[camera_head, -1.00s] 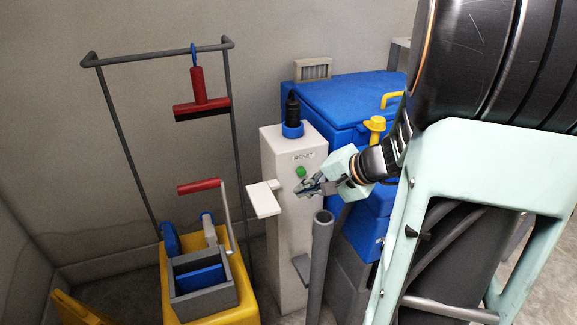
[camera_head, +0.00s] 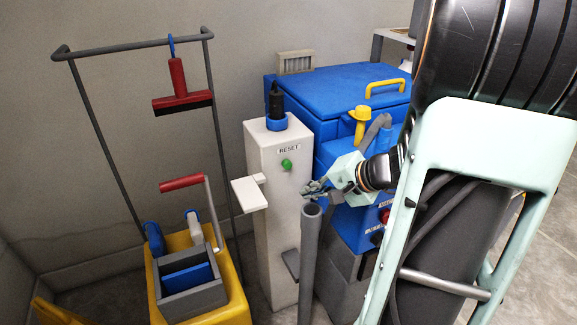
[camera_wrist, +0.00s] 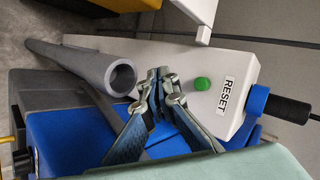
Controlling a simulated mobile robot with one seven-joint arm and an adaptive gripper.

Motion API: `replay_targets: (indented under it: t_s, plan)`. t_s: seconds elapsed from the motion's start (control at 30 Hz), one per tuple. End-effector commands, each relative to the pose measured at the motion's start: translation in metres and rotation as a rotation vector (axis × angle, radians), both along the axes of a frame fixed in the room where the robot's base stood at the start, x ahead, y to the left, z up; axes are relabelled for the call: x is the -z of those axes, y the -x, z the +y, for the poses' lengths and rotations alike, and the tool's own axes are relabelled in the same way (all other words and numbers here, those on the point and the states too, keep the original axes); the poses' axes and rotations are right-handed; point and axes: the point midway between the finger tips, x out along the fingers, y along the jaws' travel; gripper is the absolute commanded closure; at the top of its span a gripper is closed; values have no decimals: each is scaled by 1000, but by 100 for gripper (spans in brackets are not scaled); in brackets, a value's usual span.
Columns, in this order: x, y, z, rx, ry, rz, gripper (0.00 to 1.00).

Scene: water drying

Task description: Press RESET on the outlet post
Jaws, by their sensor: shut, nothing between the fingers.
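The white outlet post (camera_head: 262,215) stands upright left of my arm, with a RESET label (camera_head: 289,150) above a round green button (camera_head: 287,165). The button also shows in the wrist view (camera_wrist: 202,83), beside the label (camera_wrist: 227,95). A black plug in a blue socket (camera_head: 276,121) stands on top of the post. My gripper (camera_head: 308,189) is shut and empty, to the right of and a little below the button, apart from it. In the wrist view the fingertips (camera_wrist: 160,75) lie left of the button.
A grey upright pipe (camera_head: 311,250) stands just below my gripper. A white ledge (camera_head: 249,194) juts from the post. A blue machine (camera_head: 345,90) with a yellow handle stands to the right. A yellow mop bucket (camera_head: 238,275) and a squeegee rack (camera_head: 219,130) are to the left.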

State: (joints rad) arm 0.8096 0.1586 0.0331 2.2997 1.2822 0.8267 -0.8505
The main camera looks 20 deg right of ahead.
Motion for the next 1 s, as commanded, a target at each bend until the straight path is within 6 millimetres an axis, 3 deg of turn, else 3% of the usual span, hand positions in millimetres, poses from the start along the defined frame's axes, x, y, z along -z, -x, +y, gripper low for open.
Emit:
replay_targets:
  t_s: [0.5, 0.7, 1.0]
  plan:
    - [1, -67, 3, -1, 0, 0, 100]
    - [0, -79, 3, 0, 0, 0, 100]
    - [0, -81, 3, 0, 0, 0, 100]
